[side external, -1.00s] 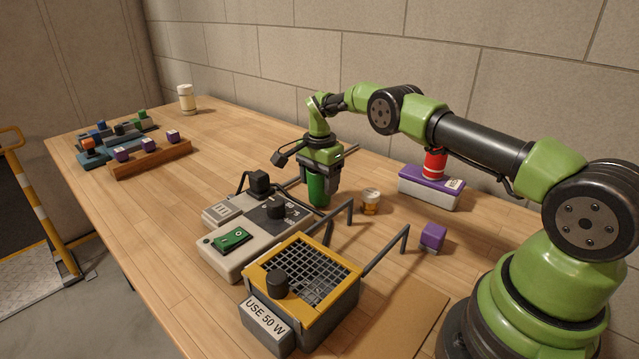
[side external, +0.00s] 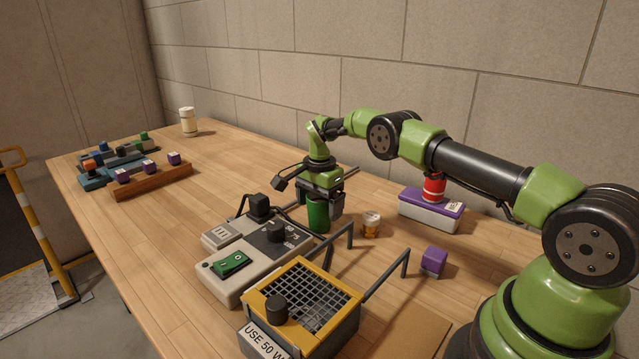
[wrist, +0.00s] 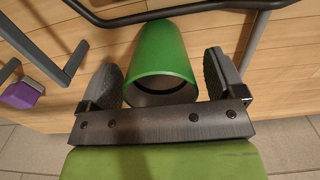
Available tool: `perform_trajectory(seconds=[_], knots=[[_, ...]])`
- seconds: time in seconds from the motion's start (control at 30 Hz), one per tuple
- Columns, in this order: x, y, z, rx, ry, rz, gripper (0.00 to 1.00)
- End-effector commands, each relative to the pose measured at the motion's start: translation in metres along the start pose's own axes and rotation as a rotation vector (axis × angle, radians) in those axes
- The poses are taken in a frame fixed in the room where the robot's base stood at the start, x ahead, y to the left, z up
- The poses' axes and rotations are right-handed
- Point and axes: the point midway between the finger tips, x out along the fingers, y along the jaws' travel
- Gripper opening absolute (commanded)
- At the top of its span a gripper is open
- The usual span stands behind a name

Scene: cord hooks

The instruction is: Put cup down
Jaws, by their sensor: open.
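The green cup (side external: 318,214) stands upright on the wooden table behind the control box, beside the thin dark metal rods. My gripper (side external: 321,200) is above and around the upper part of the cup. In the wrist view, the cup (wrist: 160,55) lies between the two grey fingers of my gripper (wrist: 170,78). A gap shows on each side of the cup, so the fingers are open and apart from it. The cup's open rim faces the wrist camera and its inside looks dark. Its base is hard to see.
A grey control box (side external: 240,275) with knobs and a yellow grille box (side external: 318,295) stand in front. A small amber jar (side external: 371,225), a purple cube (side external: 434,262) and a purple-lidded box (side external: 428,213) bearing a red can (side external: 434,187) are to the right.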

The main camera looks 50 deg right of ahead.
Motion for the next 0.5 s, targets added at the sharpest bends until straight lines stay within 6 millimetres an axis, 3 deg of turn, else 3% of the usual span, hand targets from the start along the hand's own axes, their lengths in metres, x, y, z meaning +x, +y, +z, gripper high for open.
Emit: perform_trajectory(seconds=[0.3, 0.5], knots=[[-0.071, -0.001, 0.0, 0.0, 0.002, -0.006, 0.89], [-0.101, -0.001, 0.0, 0.0, 0.002, -0.002, 0.89]])
